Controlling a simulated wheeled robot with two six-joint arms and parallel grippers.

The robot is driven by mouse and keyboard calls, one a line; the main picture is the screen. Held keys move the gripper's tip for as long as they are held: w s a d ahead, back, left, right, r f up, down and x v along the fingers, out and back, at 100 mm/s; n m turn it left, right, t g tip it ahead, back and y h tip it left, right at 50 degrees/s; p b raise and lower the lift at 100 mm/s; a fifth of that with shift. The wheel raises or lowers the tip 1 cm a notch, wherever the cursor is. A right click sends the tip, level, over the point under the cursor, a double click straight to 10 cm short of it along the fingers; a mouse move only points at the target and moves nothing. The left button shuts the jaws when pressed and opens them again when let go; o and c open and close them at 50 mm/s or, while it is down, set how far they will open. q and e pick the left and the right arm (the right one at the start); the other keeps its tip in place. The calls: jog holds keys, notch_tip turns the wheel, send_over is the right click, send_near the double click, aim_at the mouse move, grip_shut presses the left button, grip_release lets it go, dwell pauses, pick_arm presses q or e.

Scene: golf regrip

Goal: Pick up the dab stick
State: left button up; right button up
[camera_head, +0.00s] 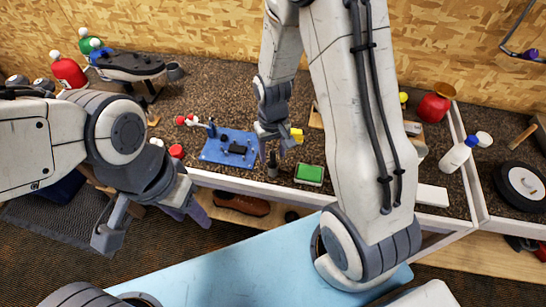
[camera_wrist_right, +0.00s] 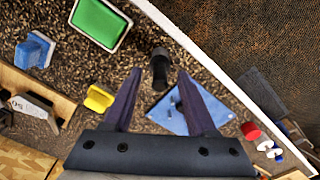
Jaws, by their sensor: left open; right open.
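A small dark upright item, which looks like the dab stick (camera_head: 272,166), stands on the speckled bench near its front edge, between the blue mat and the green tray. In the right wrist view the dark stick (camera_wrist_right: 160,66) shows between and just beyond the fingertips. My right gripper (camera_head: 273,149) hangs above it, and the right wrist view shows its fingers (camera_wrist_right: 160,80) apart with nothing held. My left gripper (camera_head: 155,230) is open and empty in front of the bench at the left, away from the stick.
A blue mat (camera_head: 215,152) with small dark parts lies left of the stick. A green tray (camera_head: 309,174) lies right. A yellow item (camera_head: 297,134) is close behind the right gripper. A white bottle (camera_head: 455,156) stands farther right. The bench's pale front edge (camera_head: 240,184) is near.

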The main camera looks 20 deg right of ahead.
jog(key=shift+f, duration=0.35)
jog(key=shift+c, duration=0.4)
grip_shut()
jog(key=shift+r, duration=0.15)
